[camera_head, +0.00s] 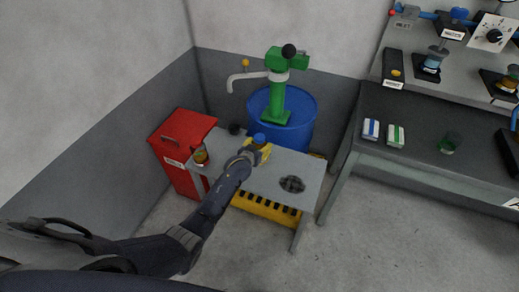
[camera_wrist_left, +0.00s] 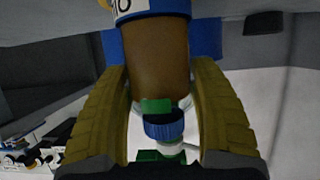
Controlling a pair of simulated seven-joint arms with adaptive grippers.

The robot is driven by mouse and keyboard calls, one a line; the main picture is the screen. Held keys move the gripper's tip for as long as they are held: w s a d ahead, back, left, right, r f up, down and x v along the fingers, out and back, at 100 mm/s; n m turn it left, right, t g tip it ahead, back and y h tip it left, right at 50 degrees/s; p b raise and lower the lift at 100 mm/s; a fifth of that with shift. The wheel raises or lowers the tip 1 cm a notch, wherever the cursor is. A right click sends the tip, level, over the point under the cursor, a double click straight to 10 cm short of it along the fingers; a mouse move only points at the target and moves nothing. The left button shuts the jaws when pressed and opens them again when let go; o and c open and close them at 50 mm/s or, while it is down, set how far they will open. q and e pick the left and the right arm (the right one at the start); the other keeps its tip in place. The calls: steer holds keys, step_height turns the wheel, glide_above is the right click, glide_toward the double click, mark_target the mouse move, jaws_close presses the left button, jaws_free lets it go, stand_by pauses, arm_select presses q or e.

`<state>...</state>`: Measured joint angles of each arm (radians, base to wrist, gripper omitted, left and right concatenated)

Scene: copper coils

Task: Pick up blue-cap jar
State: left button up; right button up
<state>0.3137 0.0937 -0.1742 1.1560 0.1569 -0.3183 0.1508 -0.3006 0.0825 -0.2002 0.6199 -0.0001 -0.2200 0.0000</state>
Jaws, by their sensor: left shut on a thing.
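The blue-cap jar (camera_head: 259,139) is in the head view at the small grey table (camera_head: 262,183), with its amber body partly hidden by my left gripper (camera_head: 257,152). In the left wrist view the jar's brown body (camera_wrist_left: 158,65) stands between the two yellow fingers of my left gripper (camera_wrist_left: 165,105), with a blue band and part of a white label at the top edge. The left gripper is shut on the jar. I cannot tell whether the jar's base touches the table. My right gripper is not in view.
Another amber jar (camera_head: 200,155) stands at the table's left end, near a red cabinet (camera_head: 182,140). A blue drum (camera_head: 298,124) with a green pump (camera_head: 278,90) stands behind. A dark round fitting (camera_head: 292,184) lies on the table's right. A dark bench (camera_head: 420,118) is at right.

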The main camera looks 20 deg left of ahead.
arm_select(q)
steer(key=c, duration=0.7)
steer(key=shift+r, duration=0.1)
